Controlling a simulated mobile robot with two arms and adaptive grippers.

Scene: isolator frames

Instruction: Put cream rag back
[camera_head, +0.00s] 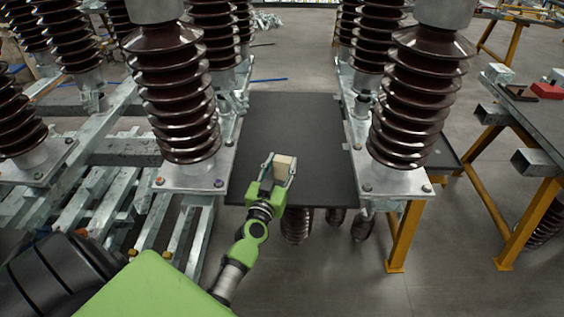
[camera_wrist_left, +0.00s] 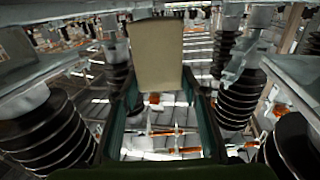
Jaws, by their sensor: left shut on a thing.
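The cream rag (camera_head: 284,167) looks like a small folded block and is held between the fingers of my left gripper (camera_head: 279,172). In the left wrist view the rag (camera_wrist_left: 156,54) stands upright between the two fingers (camera_wrist_left: 160,92). My left gripper is shut on it, over the near part of a dark flat plate (camera_head: 290,125) between two brown insulator columns. I cannot tell how high the rag is above the plate. My right gripper is not in either view.
Ribbed insulators stand close at left (camera_head: 178,100) and right (camera_head: 412,95) of the plate, on metal base plates with bolts. A workbench (camera_head: 525,112) at the right holds a red block (camera_head: 547,91). The plate's middle is clear.

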